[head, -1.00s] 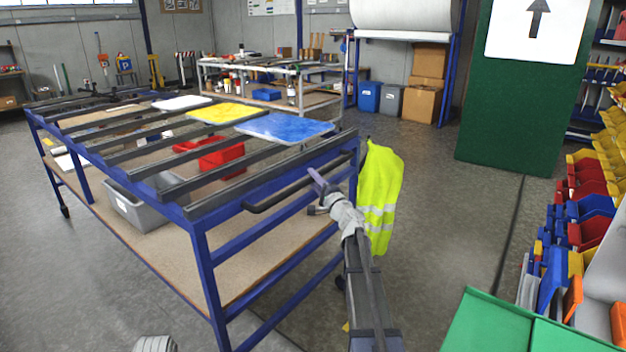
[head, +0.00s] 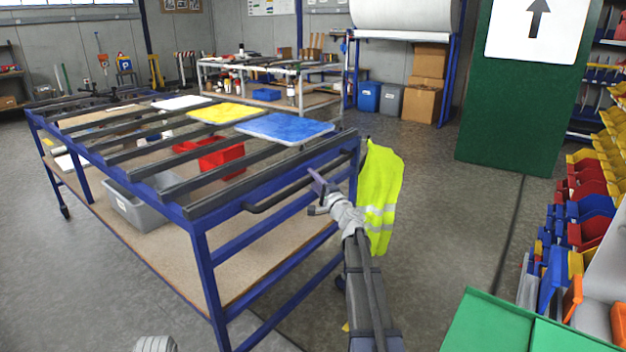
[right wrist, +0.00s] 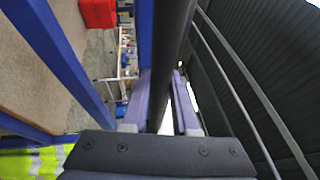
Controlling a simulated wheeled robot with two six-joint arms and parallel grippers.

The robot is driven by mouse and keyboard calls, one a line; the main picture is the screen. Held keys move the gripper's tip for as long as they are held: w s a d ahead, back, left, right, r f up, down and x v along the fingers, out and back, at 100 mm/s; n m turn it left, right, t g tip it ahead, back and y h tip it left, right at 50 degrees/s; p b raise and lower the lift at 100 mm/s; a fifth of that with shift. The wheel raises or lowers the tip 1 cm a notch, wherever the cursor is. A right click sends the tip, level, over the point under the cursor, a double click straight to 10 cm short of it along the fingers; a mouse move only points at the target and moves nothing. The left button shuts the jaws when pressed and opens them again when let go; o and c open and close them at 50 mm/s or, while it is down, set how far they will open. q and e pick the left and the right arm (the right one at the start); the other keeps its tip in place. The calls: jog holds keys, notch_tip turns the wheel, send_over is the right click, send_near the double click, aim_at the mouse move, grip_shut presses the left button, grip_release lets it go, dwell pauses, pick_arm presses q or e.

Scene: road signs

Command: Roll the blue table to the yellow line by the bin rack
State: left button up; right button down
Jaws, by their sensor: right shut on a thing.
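The blue table (head: 203,262) stands at the left and centre of the head view, with a blue frame, dark slats on top and a wooden lower shelf. A dark handle bar (head: 275,197) runs along its near right end. My right gripper (head: 318,184) is shut on this bar; in the right wrist view the bar (right wrist: 174,45) passes between the fingers (right wrist: 160,100). My left gripper is out of view. The bin rack (head: 585,225) with coloured bins is at the right edge.
Signs lie on the slats; a grey bin (head: 130,210) sits on the lower shelf. A hi-vis vest (head: 381,195) hangs at the table's corner. A green panel (head: 515,110) stands at the back right. Bare floor (head: 450,215) lies between table and rack.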

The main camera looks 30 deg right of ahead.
jog(key=s+d, duration=0.4)
jog(key=s, duration=0.5)
jog(key=shift+s+d, duration=0.2)
jog(key=shift+s, duration=0.1)
jog(key=shift+w, duration=0.1)
jog(key=c, duration=0.7)
grip_release()
jog(key=shift+a, duration=0.2)
jog(key=shift+r, duration=0.15)
